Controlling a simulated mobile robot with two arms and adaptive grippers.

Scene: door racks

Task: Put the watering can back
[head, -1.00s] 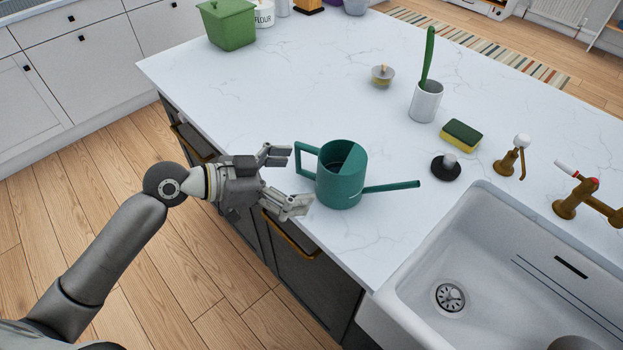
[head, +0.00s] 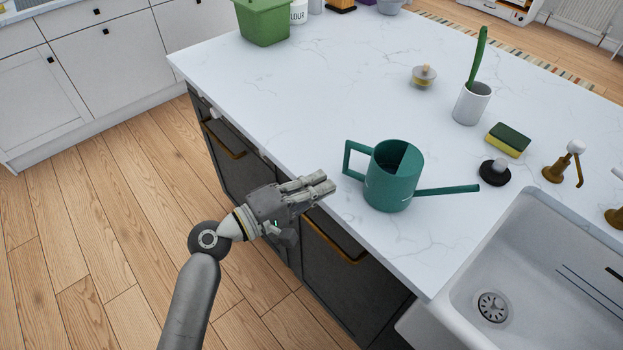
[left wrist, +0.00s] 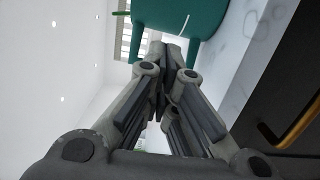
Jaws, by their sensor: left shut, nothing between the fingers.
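The teal watering can (head: 393,178) stands upright on the white marble counter. Its square handle points left and its long spout points right toward the sink. My left gripper (head: 328,184) is shut and empty, at the counter's front edge, just left of the can's handle and apart from it. In the left wrist view the shut fingers (left wrist: 172,60) point toward the can (left wrist: 175,22), whose lower part fills the top of the picture. My right gripper is not in view.
The white sink (head: 535,270) is at the right. A black stopper (head: 494,172), sponge (head: 508,139), brush cup (head: 471,104) and small dish (head: 423,77) stand behind the can. A green bin (head: 264,22) is at the far left. The counter's left half is clear.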

